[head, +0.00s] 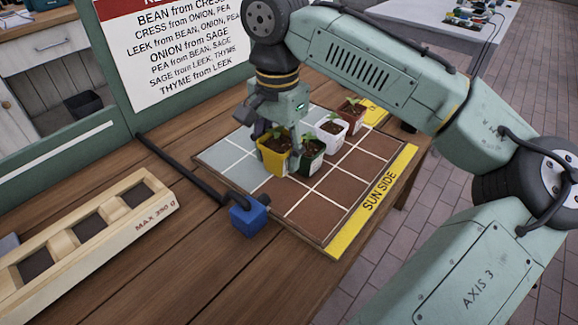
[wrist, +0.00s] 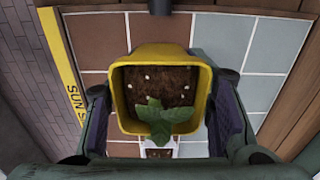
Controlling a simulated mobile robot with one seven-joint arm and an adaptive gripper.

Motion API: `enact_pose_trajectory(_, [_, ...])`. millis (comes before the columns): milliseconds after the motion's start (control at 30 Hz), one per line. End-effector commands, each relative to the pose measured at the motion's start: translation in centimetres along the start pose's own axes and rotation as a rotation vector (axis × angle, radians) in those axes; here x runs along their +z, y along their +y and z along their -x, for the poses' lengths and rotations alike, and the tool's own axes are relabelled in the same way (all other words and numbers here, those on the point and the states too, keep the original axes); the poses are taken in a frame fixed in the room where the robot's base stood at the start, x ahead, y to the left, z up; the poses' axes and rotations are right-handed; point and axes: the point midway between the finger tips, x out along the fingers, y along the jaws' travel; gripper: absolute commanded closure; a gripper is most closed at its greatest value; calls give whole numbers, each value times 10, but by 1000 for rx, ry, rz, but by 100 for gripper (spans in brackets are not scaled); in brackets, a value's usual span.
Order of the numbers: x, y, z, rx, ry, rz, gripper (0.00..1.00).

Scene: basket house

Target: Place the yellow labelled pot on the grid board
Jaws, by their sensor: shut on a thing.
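The yellow pot (head: 271,160) holds soil and a green seedling. It appears upright over the grid board (head: 300,208), near the border between grey and brown squares. I cannot tell whether its base touches the board. My gripper (head: 277,133) is shut on the yellow pot from above. In the wrist view the yellow pot (wrist: 124,103) sits between the two fingers of my gripper (wrist: 163,122), with soil and leaves visible. Its label cannot be read. The board also shows in the wrist view (wrist: 95,34), with brown squares left and grey squares right.
A dark green pot (head: 312,160) stands close right of the yellow pot. A white pot (head: 331,136) and a red-brown pot (head: 354,121) stand farther back. A blue block (head: 248,219) with a black rod lies beside the board. The board's front brown squares are clear. A wooden rack (head: 130,222) lies left.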

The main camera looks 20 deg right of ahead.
Motion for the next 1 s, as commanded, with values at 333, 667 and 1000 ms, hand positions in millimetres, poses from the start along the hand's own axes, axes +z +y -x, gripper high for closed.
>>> enact_pose_trajectory(333, [0,0,-38,0,0,-3,90])
enact_pose_trajectory(667, [0,0,-67,-2,1,-5,90])
enact_pose_trajectory(1000, [0,0,-69,-1,0,-5,46])
